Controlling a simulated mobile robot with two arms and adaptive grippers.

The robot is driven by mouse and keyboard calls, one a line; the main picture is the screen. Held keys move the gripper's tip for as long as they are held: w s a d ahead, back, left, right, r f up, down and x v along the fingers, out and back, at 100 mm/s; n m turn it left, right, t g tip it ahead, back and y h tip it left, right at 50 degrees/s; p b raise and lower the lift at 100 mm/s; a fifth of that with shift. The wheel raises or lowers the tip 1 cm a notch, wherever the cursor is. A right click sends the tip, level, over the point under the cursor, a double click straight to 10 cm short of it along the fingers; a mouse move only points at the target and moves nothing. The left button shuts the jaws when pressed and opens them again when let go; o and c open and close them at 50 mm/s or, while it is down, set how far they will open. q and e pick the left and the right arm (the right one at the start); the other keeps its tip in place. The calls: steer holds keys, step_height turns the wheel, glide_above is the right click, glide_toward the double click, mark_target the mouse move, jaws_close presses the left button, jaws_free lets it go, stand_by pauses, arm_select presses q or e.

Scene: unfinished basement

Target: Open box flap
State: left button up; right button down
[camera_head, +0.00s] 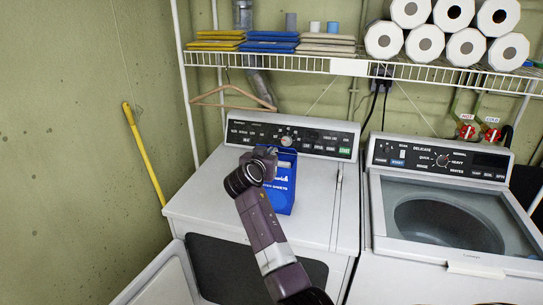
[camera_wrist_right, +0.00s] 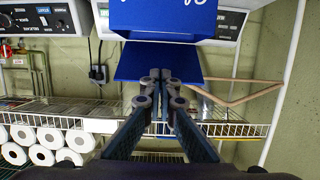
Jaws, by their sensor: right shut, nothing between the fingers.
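A blue box (camera_head: 283,190) with white lettering stands upright on top of the dryer (camera_head: 210,190), in front of its control panel. In the upside-down right wrist view, the box front (camera_wrist_right: 165,15) is at the top. A plain blue flap (camera_wrist_right: 190,60) extends from its upper edge, apparently raised; its exact angle is unclear. My right gripper (camera_head: 270,151) is at the top of the box in the head view and hides part of it. Its shut fingertips (camera_wrist_right: 161,75) overlap the flap in the wrist view, with nothing between them; contact is unclear. My left gripper is not in view.
A wire shelf (camera_head: 300,66) with folded cloths (camera_head: 270,42) and paper rolls (camera_head: 424,42) hangs above. A hanger (camera_head: 232,97) hangs from it behind the dryer. A washer (camera_head: 440,215) stands at right. The dryer top left of the box is clear.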

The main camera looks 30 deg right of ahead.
steer(key=shift+w+d+r, duration=0.5)
steer(key=shift+d+r, duration=0.1)
steer(key=shift+r, duration=0.2)
steer(key=shift+w+d+r, duration=0.5)
steer(key=shift+d+r, duration=0.05)
steer(key=shift+r, duration=0.2)
steer(key=shift+w+d+r, duration=0.6)
steer(key=shift+w+d, duration=0.15)
steer(key=shift+d, duration=0.2)
steer(key=shift+w+d+r+b, duration=0.3)
steer(key=shift+w+d+b, duration=0.55)
steer(key=shift+d+b, duration=0.1)
steer(key=shift+w+d+b, duration=0.45)
steer(key=shift+d+b, duration=0.05)
steer(key=shift+b, duration=0.15)
steer(key=b+x, duration=0.3)
steer(key=x, duration=0.1)
steer(key=shift+r, duration=0.2)
steer(key=shift+s+a, duration=0.1)
steer(key=shift+s, duration=0.05)
